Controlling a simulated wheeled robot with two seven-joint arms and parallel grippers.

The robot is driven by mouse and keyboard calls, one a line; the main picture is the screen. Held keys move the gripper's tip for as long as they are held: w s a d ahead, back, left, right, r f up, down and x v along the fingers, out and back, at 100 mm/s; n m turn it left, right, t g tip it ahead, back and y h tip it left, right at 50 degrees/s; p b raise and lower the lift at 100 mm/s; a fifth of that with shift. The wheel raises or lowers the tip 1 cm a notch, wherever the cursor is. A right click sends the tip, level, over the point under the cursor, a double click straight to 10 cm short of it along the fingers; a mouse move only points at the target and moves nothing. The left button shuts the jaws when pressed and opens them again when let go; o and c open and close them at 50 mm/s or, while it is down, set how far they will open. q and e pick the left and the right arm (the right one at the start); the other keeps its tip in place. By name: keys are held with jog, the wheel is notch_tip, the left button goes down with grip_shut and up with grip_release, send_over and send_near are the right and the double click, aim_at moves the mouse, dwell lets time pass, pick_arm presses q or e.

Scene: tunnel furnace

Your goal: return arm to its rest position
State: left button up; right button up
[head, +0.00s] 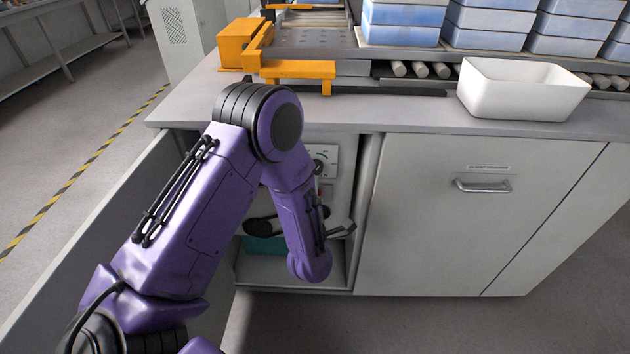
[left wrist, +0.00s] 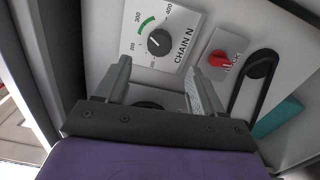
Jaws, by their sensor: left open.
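My left arm reaches from the left into an open cabinet under the counter. In the left wrist view, my left gripper (left wrist: 158,80) is open, its two fingers apart with nothing visible between them. A panel with a black dial knob (left wrist: 160,42), a green arc and the label "CHAIN N" lies beyond the fingertips. A red switch (left wrist: 219,59) on a grey plate sits right of it. The dial plate (head: 323,157) shows partly in the head view behind my arm. My forearm hides much of the cabinet's inside. My right gripper is not in view.
An open cabinet door (head: 110,235) stands left of my arm. The closed door (head: 450,215) is to the right. The counter edge (head: 400,127) lies above. A black handle (left wrist: 258,70) and a teal object (left wrist: 278,118) are near the gripper. A white bin (head: 520,92) stands on the counter.

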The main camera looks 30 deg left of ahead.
pick_arm(q)
jog(key=shift+s+d, duration=0.35)
jog(key=shift+s, duration=0.2)
jog(key=s+d+f+m+g+h+p, duration=0.3)
jog(key=s+f+m+g+h+p, duration=0.35)
jog(key=s+f+m, duration=0.65)
jog(key=s+a+r+m+g+p, duration=0.1)
jog(key=s+m+g+p, duration=0.3)
jog(key=s, duration=1.3)
jog(key=shift+a+r+m+g+y+p, duration=0.2)
jog(key=shift+r+m+g+y+p, duration=0.2)
jog(key=shift+m+g, duration=0.45)
jog(key=shift+w, duration=0.1)
